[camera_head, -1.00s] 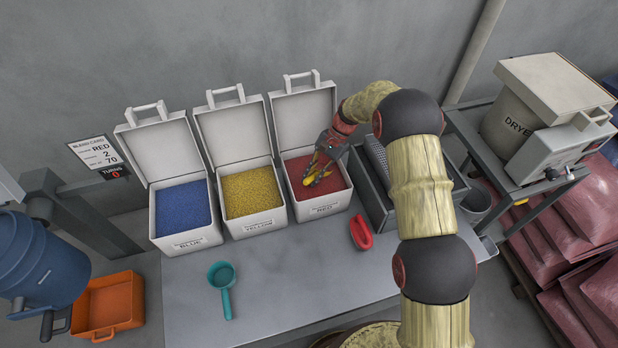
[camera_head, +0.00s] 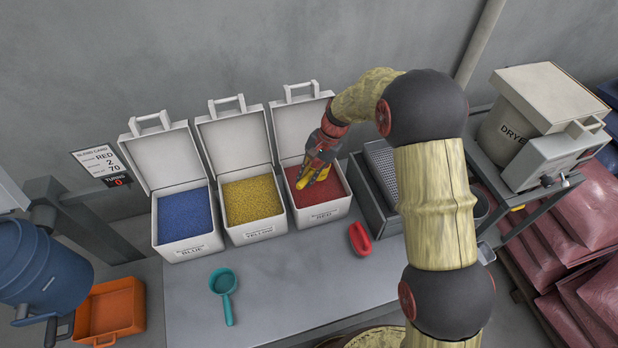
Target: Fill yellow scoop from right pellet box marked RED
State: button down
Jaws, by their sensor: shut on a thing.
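The right pellet box (camera_head: 322,214), marked RED, stands open on the table with red pellets (camera_head: 336,192) in it. My gripper (camera_head: 314,174) is over this box, its fingers low near the pellets. It is shut on the yellow scoop (camera_head: 319,181), of which only a small part shows. The fingers hide most of the scoop, so I cannot tell whether pellets are in its bowl or how deep it sits.
Boxes marked YELLOW (camera_head: 257,232) and BLUE (camera_head: 192,247) stand open to the left. A teal scoop (camera_head: 223,282) and a red scoop-like item (camera_head: 360,238) lie in front. A grey bin (camera_head: 366,198) stands close on the right. The front table middle is clear.

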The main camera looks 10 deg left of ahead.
aim_at(302, 180)
jog(key=shift+t+h, duration=0.4)
jog(key=shift+t, duration=0.5)
jog(key=shift+s+a+r+p, duration=0.15)
jog(key=shift+s+a+r, duration=0.05)
jog(key=shift+s+r, duration=0.55)
jog(key=shift+s+a+r+p, duration=0.2)
jog(key=shift+s+r, duration=0.3)
jog(key=shift+r, duration=0.3)
jog(key=shift+r+t+p, duration=0.4)
jog(key=shift+r+t, duration=0.3)
jog(key=shift+r, duration=0.3)
